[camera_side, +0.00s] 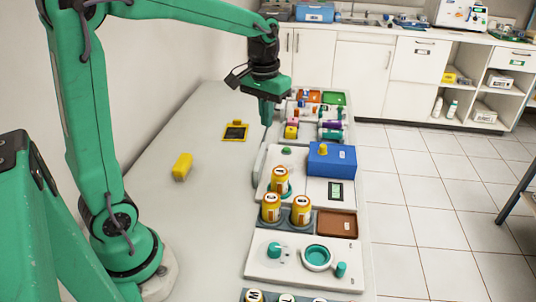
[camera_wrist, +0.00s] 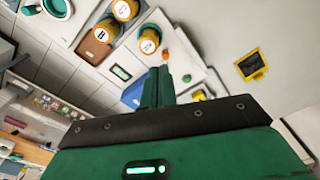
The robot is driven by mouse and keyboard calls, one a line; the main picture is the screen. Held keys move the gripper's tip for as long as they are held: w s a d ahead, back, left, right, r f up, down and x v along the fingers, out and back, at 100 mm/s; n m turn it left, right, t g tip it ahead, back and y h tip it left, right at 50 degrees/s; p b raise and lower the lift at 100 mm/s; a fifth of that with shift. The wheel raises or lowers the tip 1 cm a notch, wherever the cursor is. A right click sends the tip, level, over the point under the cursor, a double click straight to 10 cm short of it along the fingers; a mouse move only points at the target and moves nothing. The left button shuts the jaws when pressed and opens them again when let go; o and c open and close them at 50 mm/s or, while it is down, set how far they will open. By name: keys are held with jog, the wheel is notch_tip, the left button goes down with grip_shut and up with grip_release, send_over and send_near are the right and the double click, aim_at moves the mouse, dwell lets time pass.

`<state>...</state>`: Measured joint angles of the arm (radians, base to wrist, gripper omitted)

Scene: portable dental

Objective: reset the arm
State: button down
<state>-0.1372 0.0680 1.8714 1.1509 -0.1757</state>
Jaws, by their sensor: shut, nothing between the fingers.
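My gripper (camera_side: 267,122) hangs from the green arm at the left edge of the row of trays, fingers pointing down. Its fingers are together and hold nothing. In the wrist view my gripper (camera_wrist: 157,72) shows as one narrow green shape over the trays. Some of the tray surface behind the fingers is hidden.
A yellow block (camera_side: 182,167) and a yellow-framed dark piece (camera_side: 236,131) lie on the pale table (camera_side: 190,220). The table's left side is mostly clear.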

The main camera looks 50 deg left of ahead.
jog(key=s+d+r+m+t, duration=0.1)
jog(key=s+d+t, duration=0.1)
jog(key=s, duration=0.6)
jog(key=s+d+m+t, duration=0.2)
jog(key=s+d+t, duration=0.1)
jog(key=s, duration=0.5)
jog(key=shift+d+r+m, duration=0.15)
jog(key=shift+r+m, duration=0.15)
jog(key=shift+r, duration=0.1)
jog(key=shift+s, duration=0.1)
